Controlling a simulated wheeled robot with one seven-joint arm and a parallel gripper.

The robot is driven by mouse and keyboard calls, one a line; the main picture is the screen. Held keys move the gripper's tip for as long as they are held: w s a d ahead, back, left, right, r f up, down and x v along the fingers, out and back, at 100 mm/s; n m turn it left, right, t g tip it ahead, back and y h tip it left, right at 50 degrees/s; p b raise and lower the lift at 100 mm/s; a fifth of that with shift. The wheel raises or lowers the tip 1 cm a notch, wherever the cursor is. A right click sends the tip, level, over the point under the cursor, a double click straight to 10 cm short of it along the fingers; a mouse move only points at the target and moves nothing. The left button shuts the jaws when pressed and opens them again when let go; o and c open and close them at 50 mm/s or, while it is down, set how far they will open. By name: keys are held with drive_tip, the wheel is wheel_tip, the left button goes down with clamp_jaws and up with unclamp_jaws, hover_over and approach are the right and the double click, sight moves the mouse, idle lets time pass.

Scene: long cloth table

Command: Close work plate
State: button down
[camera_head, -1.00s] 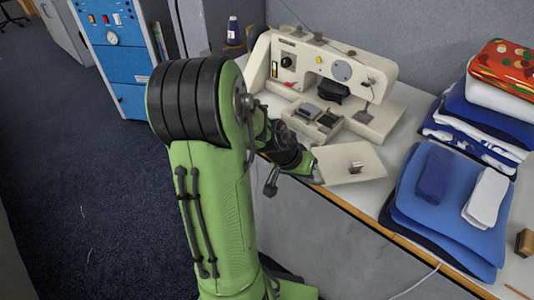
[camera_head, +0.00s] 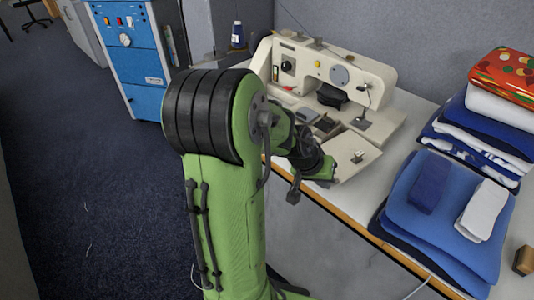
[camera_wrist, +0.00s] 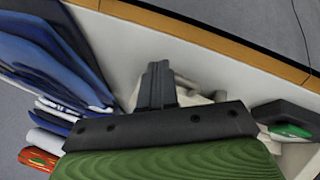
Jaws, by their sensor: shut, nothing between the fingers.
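The cream sewing machine (camera_head: 330,72) stands at the back of the table in the head view. Its flat cream work plate (camera_head: 352,147), with a small metal piece (camera_head: 358,156) on top, sits at the machine's front and juts out at an angle. My gripper (camera_head: 327,170) is at the plate's left front edge; whether it touches is unclear. In the wrist view my gripper's dark fingers (camera_wrist: 158,75) are together and empty. Behind them, pale machine parts (camera_wrist: 197,92) are mostly hidden by the gripper.
Blue folded cloths (camera_head: 445,210) lie right of the plate, with a taller cloth stack (camera_head: 485,130) behind them. A wooden block (camera_head: 523,260) is at far right. The table's wooden front edge (camera_head: 350,229) is clear.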

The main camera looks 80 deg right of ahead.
drive_tip(key=shift+s+d+b, duration=0.15)
drive_tip(key=shift+s+d, duration=0.15)
drive_tip(key=shift+s, duration=0.25)
drive_tip(key=shift+s+d+b, duration=0.15)
drive_tip(key=shift+s+d, duration=0.1)
drive_tip(key=shift+s, duration=0.25)
drive_tip(key=shift+d+r, duration=0.1)
